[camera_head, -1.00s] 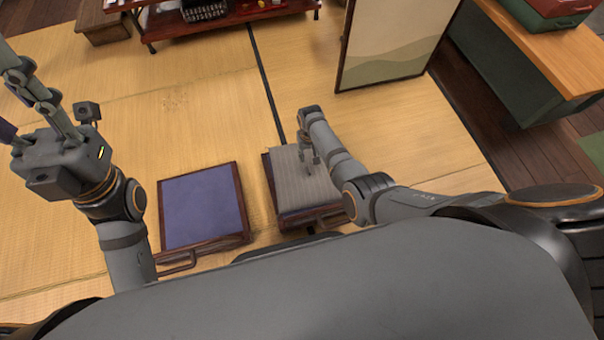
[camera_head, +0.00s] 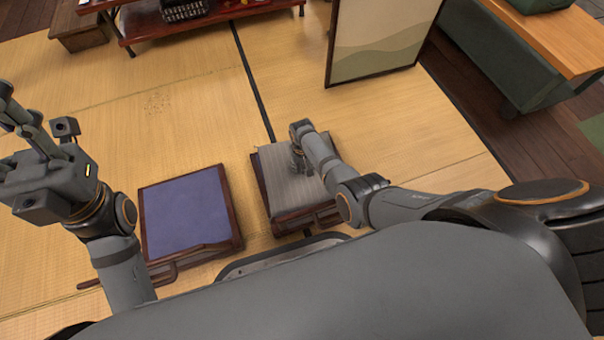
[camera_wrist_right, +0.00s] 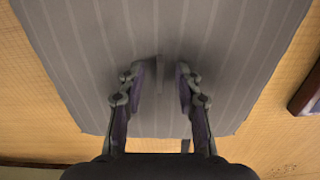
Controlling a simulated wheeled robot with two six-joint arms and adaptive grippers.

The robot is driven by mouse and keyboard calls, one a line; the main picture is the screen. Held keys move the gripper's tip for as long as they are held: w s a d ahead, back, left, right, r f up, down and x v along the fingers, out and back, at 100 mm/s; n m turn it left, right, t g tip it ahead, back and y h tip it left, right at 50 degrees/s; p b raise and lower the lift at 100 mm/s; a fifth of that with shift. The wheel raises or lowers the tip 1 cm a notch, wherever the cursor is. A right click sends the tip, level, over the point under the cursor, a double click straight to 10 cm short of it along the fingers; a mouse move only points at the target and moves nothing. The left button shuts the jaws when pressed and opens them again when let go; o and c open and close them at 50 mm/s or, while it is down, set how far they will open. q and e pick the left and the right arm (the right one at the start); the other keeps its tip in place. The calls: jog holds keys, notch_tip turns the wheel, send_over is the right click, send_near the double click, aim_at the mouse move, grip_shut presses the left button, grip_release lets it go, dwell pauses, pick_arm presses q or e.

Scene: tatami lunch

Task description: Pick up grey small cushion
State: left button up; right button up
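The grey small cushion (camera_head: 290,180) is flat and striped. It lies on a dark wooden seat frame (camera_head: 305,222) to the right of centre in the head view. In the right wrist view the cushion (camera_wrist_right: 100,35) fills most of the picture. My right gripper (camera_wrist_right: 160,88) is over the cushion, its two fingers apart on either side of a thin raised strip on it. Nothing is clearly clamped. In the head view my right gripper (camera_head: 299,165) is low over the cushion. My left gripper (camera_head: 22,135) is raised at the left, fingers spread, empty.
A wooden seat with a purple cushion (camera_head: 187,213) stands to the left of the grey one. A folding screen (camera_head: 378,45) stands behind on the tatami, and a bench (camera_head: 545,50) is at the right. The tatami (camera_head: 190,120) beyond the seats is clear.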

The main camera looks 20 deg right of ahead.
jog(key=shift+r, duration=0.1)
jog(key=shift+c, duration=0.3)
grip_shut()
jog(key=shift+r, duration=0.15)
